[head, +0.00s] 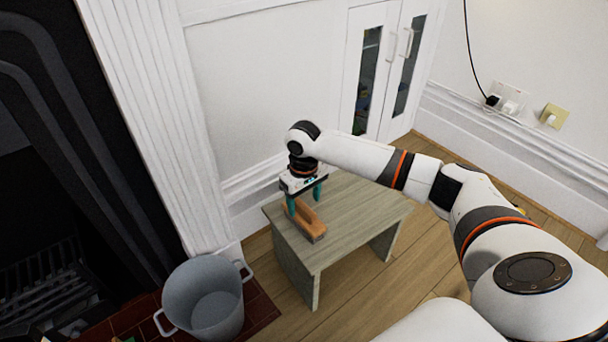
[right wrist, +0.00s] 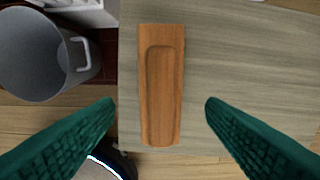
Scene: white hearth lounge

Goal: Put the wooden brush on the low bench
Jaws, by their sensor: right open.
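The wooden brush (head: 307,219) lies on the top of the low bench (head: 350,222), near its left edge. In the right wrist view the brush (right wrist: 161,85) shows as a long brown block with a grooved top, resting on the grey-brown bench top (right wrist: 245,60). My right gripper (head: 305,200) is open above the bench, close to the brush. In the right wrist view its two green fingers (right wrist: 160,103) are spread wide, one on each side of the brush and apart from it. My left gripper is not in view.
A grey metal bucket (head: 203,300) with handles stands on the red tiles left of the bench, by the dark fireplace (head: 60,150). A white cabinet (head: 385,70) and wall are behind the bench. The bench top right of the brush is clear.

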